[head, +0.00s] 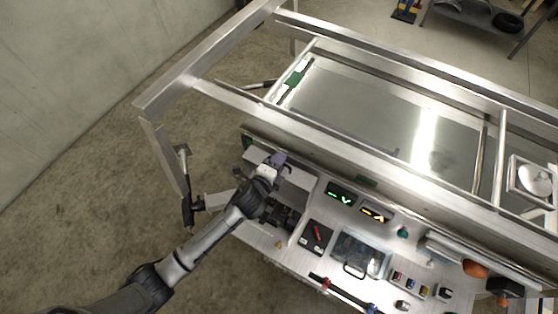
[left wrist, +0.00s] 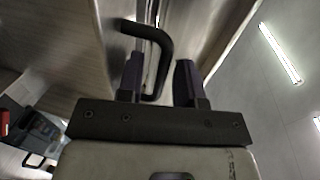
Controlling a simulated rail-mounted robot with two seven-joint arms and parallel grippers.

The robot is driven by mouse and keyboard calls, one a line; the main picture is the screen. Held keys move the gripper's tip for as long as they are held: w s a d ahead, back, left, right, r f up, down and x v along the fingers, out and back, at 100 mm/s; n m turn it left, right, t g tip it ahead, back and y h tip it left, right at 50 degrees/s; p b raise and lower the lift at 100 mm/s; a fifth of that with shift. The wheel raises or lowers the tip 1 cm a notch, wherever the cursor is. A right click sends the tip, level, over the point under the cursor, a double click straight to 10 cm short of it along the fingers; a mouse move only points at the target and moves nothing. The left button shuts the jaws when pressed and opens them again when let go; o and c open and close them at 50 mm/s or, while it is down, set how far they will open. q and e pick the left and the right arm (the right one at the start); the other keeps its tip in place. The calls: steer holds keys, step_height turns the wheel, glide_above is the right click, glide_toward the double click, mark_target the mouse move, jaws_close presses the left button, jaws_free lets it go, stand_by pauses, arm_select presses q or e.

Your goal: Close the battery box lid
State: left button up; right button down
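The battery box (head: 283,216) is at the left end of the trailer's side shelf. It looks open, with dark contents showing. A pale panel at its back, apparently the raised lid (head: 300,182), is partly covered by my left gripper (head: 276,160). In the left wrist view, my left gripper (left wrist: 160,82) has its two dark fingers apart. My right gripper is not in view.
The trailer's aluminium frame rail (head: 330,150) runs just behind the shelf. To the right on the shelf are a black tray with a red tool (head: 316,236), a clear-lidded box (head: 358,252) and green and yellow display panels (head: 341,195). Bare floor lies at left.

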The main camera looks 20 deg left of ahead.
arm_select(q)
steer(key=shift+w, duration=0.25)
jaws_close()
stand_by(0.5)
